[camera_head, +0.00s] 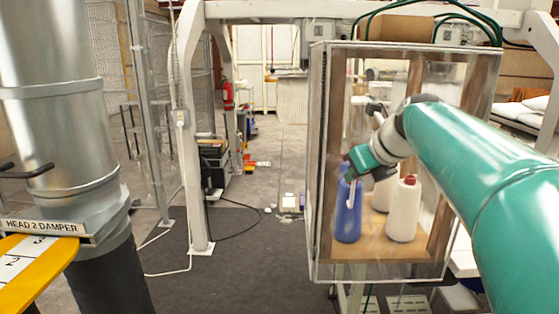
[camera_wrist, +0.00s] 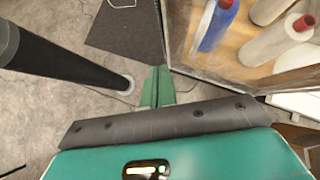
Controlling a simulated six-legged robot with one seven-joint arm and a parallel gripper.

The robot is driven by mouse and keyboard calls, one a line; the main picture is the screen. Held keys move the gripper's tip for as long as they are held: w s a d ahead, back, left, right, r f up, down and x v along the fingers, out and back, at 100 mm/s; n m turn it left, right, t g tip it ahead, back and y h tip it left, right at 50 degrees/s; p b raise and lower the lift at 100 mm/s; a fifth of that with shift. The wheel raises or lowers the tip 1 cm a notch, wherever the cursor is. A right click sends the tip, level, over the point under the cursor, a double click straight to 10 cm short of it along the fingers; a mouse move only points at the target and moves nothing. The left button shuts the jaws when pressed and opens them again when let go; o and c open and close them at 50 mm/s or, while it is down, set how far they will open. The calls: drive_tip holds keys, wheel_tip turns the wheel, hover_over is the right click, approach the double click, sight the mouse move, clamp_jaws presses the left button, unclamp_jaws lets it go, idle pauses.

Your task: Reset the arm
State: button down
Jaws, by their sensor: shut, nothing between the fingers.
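My teal arm (camera_head: 480,165) reaches in from the right in the camera_head view and bends at a grey and teal wrist. My gripper (camera_head: 349,172) is in front of the clear-walled cabinet (camera_head: 316,160) and overlaps the blue bottle in the picture. In the camera_wrist view, the two teal fingers of my gripper (camera_wrist: 157,72) are together with nothing between them. They point past the cabinet's corner, over the floor.
Inside the cabinet stand a blue bottle (camera_head: 348,215) and white bottles, one with a red cap (camera_head: 404,215). A silver duct (camera_head: 60,100) and yellow-edged panel (camera_head: 40,272) are at left. A white frame post (camera_head: 193,140) stands mid-left. Dark matting (camera_head: 240,250) lies clear ahead.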

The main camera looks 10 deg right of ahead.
drive_tip(key=s+a+f+n+g+h, duration=0.1)
drive_tip(key=s+a+f+n, duration=0.2)
drive_tip(key=s+f+n, duration=0.6)
drive_tip(key=s+a+f+n+g+h, duration=0.1)
drive_tip(key=s+a+f+n, duration=0.3)
drive_tip(key=s+f+n, duration=0.6)
drive_tip(key=s+n, duration=0.6)
drive_tip(key=n, duration=0.6)
drive_tip(key=shift+f+g+h, duration=0.15)
drive_tip(key=shift+g+h, duration=0.25)
